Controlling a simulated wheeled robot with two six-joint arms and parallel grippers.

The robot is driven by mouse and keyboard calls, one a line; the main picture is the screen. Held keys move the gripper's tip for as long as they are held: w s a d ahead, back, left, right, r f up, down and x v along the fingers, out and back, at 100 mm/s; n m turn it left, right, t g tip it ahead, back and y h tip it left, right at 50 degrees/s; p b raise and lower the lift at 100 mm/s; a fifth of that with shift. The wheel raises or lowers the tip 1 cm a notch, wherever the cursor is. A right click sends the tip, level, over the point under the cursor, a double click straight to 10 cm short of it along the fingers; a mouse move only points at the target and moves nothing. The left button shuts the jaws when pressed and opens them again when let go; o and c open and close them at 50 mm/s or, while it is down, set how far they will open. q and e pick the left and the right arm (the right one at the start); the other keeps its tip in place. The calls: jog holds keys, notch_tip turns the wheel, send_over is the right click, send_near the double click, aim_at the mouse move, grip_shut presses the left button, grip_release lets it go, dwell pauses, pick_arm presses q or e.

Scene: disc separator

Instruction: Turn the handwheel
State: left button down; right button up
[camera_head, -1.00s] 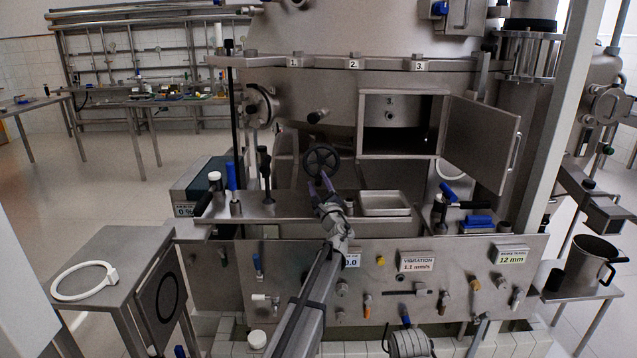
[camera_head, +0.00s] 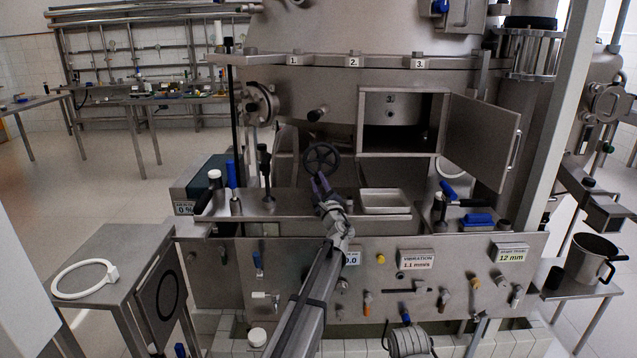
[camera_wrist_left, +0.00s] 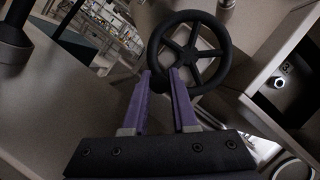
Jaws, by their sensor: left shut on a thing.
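The black handwheel (camera_head: 322,158) with several spokes stands in front of the steel machine, left of the open compartment. My left gripper (camera_head: 318,177) reaches up to the lower rim of the wheel. In the left wrist view the handwheel (camera_wrist_left: 190,24) fills the top middle. The purple fingers of my left gripper (camera_wrist_left: 160,75) end at its lower left rim and are shut on it. The exact contact at the rim is partly hidden by the fingertips. My right gripper is not in view.
An open steel door (camera_head: 482,143) stands right of the compartment (camera_head: 400,158). A shallow metal tray (camera_head: 385,202) lies right of my left wrist. A white ring (camera_head: 85,280) lies on the left side table.

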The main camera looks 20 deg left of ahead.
pick_arm(q)
jog(key=shift+w+d+r+n+g+p, duration=0.15)
jog(key=shift+d+n+g+p, duration=0.3)
jog(key=shift+n, duration=0.55)
jog(key=shift+d+f+n+y, duration=0.1)
jog(key=shift+f+n+y, duration=0.1)
jog(key=shift+n+y, duration=0.15)
jog(key=c, duration=0.7)
grip_release()
jog(key=shift+b+v, duration=0.85)
jog(key=shift+v, duration=3.05)
